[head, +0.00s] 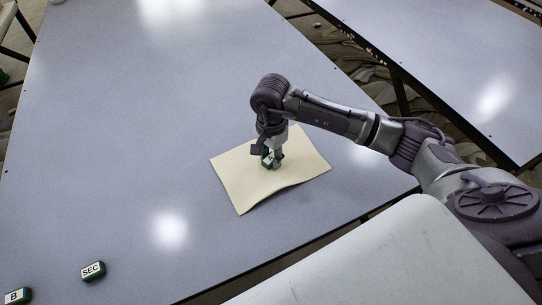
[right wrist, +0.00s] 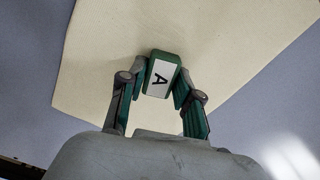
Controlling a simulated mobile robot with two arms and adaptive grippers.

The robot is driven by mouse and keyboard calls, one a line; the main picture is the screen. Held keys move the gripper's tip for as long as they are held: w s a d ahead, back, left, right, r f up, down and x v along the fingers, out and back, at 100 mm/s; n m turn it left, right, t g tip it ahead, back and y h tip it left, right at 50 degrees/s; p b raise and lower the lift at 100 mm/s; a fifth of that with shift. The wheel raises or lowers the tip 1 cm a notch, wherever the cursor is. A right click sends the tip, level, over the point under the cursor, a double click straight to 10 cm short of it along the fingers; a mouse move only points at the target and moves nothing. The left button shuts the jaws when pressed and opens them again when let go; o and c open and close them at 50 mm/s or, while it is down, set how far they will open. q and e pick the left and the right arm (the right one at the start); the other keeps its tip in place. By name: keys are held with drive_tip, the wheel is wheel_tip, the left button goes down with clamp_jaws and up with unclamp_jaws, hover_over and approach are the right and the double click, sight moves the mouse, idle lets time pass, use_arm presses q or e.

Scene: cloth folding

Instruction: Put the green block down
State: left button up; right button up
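A green block with a white label marked A (right wrist: 160,77) is between the fingers of my right gripper (right wrist: 160,82). In the head view the block (head: 267,159) shows partly behind the fingers of the right gripper (head: 271,160), which points down. The gripper looks shut on the block, with a finger at each side. The block is over a cream cloth (head: 305,163), near its middle. I cannot tell whether the block touches the cloth. The cloth lies on the grey-blue table (head: 150,110) with its front edge slightly raised. My left gripper is not in view.
A green block labelled SEC (head: 93,271) and another labelled B (head: 17,296) lie at the near left of the table. The table left of the cloth and beyond it is clear. Another table (head: 450,60) stands at the right across a gap.

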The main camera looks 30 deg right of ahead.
sight(271, 157)
drive_tip(key=o, duration=0.3)
drive_tip(key=shift+f, duration=0.2)
drive_tip(key=shift+r+p, duration=0.5)
drive_tip(key=shift+p, duration=0.05)
wheel_tip(271, 157, up, 12)
drive_tip(key=shift+r, duration=0.1)
